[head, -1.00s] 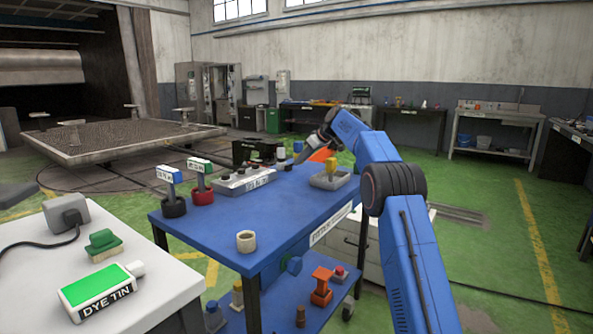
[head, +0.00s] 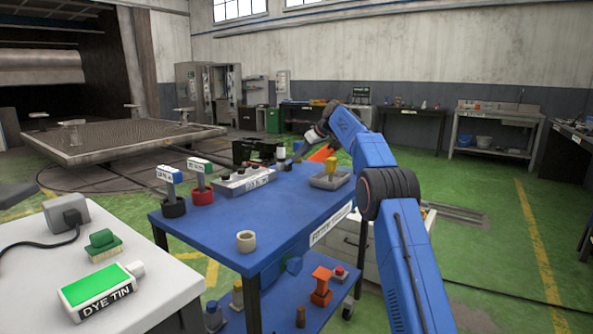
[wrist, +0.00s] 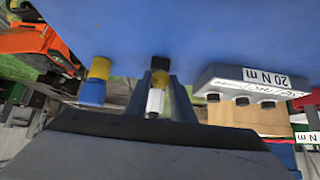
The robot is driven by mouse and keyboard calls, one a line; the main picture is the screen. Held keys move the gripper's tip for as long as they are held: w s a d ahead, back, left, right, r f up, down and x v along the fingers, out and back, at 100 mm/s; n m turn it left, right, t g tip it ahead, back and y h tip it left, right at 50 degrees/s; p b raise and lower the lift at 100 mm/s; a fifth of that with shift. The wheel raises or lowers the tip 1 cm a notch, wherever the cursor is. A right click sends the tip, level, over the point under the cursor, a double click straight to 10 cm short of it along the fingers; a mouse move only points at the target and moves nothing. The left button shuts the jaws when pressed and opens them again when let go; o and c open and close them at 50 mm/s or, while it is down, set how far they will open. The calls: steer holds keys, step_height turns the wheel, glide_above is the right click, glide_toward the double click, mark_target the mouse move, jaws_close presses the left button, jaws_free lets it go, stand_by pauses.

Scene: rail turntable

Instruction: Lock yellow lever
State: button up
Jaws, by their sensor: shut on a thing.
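The blue table (head: 275,210) bears a grey box with knobs (head: 244,180), marked 20 N m in the wrist view, and a grey tray (head: 330,181) with a yellow item. An orange thing (head: 321,154) is close behind my gripper. The turntable deck (head: 110,142) is at back left.

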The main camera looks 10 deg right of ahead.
steer(key=shift+r, duration=0.1)
steer(key=shift+w+a+r, duration=0.4)
steer(key=shift+w+r, duration=0.05)
steer(key=shift+r, duration=0.05)
stand_by(0.6)
steer(key=shift+w+a+r, duration=0.4)
steer(key=shift+w+a, duration=0.05)
steer(key=shift+a, duration=0.05)
steer(key=o, duration=0.7)
steer(key=shift+o, duration=0.2)
steer(key=shift+r, duration=0.1)
